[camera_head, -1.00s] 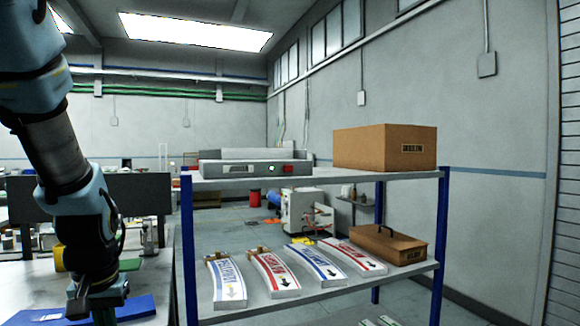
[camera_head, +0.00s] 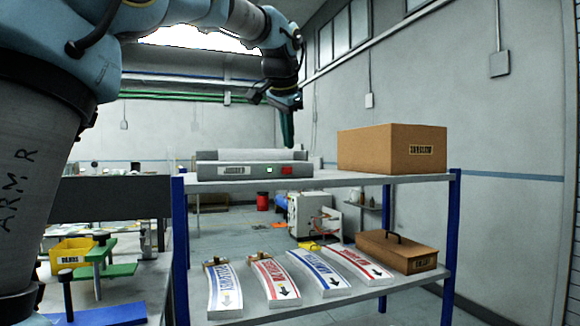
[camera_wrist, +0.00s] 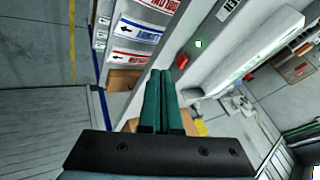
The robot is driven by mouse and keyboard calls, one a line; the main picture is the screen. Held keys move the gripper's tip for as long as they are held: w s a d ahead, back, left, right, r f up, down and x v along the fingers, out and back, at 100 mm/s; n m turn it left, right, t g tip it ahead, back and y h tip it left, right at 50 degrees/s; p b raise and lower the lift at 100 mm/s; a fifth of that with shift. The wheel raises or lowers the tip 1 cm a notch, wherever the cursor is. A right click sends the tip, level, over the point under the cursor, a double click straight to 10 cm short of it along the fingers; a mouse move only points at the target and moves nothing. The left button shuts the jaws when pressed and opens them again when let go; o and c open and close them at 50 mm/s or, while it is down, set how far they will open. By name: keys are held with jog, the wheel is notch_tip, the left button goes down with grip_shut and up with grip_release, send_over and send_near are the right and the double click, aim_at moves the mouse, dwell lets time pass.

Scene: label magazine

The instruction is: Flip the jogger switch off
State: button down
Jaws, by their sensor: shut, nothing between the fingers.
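The jogger (camera_head: 215,170) is a low grey box on the top shelf, with a name label on its front. A small lit green-white switch (camera_head: 269,170) and a red switch (camera_head: 287,170) sit at the right of that front face. In the wrist view the lit switch (camera_wrist: 198,44) and the red switch (camera_wrist: 183,61) show beyond the fingers. My gripper (camera_head: 288,143) is above the right end of the jogger, pointing down, apart from the switches. Its green fingers (camera_wrist: 161,78) are shut together and empty.
A cardboard box (camera_head: 385,150) stands right of the jogger on the top shelf (camera_head: 330,180). The lower shelf (camera_head: 350,294) holds several label stacks and a brown case (camera_head: 397,251).

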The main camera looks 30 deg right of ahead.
aim_at(287, 170)
jog(key=shift+s+d+r, duration=0.25)
jog(key=shift+d+r, duration=0.2)
jog(key=shift+r, duration=0.1)
jog(key=shift+f, duration=0.1)
jog(key=p+x, duration=0.2)
jog(key=x, duration=0.8)
jog(key=shift+w+p, duration=0.15)
jog(key=shift+p, duration=0.2)
jog(key=w, duration=0.1)
jog(key=w+p, duration=0.1)
jog(key=shift+w+a+r, duration=0.1)
jog(key=shift+w+r, duration=0.2)
jog(key=shift+w+f+p, duration=0.2)
jog(key=shift+w+p, duration=0.3)
jog(key=shift+w, duration=0.15)
jog(key=shift+a, duration=0.15)
